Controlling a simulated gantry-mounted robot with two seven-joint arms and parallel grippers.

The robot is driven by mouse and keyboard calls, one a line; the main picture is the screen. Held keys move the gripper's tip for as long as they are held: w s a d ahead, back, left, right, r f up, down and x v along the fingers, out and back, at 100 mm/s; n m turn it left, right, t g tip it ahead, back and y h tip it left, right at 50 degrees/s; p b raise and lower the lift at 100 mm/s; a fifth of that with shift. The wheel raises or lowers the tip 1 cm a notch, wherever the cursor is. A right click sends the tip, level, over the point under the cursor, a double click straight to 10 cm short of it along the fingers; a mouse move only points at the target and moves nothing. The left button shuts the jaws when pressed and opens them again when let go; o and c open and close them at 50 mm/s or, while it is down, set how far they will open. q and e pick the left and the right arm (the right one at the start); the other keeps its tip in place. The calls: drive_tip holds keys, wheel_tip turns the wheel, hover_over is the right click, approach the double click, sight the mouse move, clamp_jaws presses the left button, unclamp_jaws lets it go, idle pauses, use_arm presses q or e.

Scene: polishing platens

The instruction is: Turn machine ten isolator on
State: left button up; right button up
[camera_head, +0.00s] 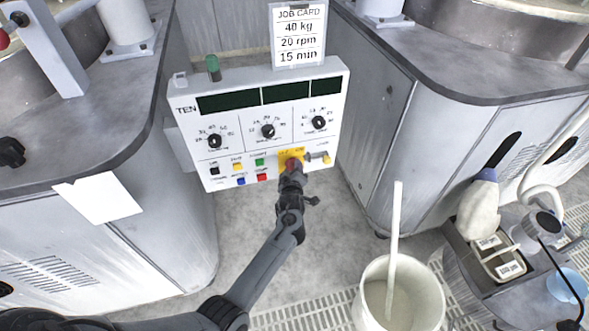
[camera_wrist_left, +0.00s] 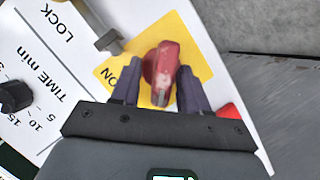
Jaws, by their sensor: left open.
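The machine ten panel (camera_head: 262,92) has dark displays along its top. Its isolator is a red handle (camera_wrist_left: 163,70) on a yellow plate (camera_wrist_left: 196,48) at the panel's lower right, and the plate also shows in the head view (camera_head: 283,156). The word ON is printed on the plate, left of the handle in the left wrist view. My left gripper (camera_head: 290,174) is at the isolator, open, with one finger (camera_wrist_left: 188,85) on each side of the handle. I cannot tell whether the fingers touch it. My right gripper is not in view.
A metal lock piece (camera_wrist_left: 108,40) sits beside the yellow plate. Black dials (camera_head: 267,131) and several coloured buttons (camera_head: 240,167) are on the panel. A job card (camera_head: 298,33) stands above it. A white bucket with a stick (camera_head: 400,300) stands on the floor at lower right.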

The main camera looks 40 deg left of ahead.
use_arm(q)
drive_tip(key=shift+w, duration=0.1)
drive_tip(key=shift+s+f, duration=0.15)
drive_tip(key=shift+s, duration=0.05)
drive_tip(key=shift+c, duration=0.3)
clamp_jaws()
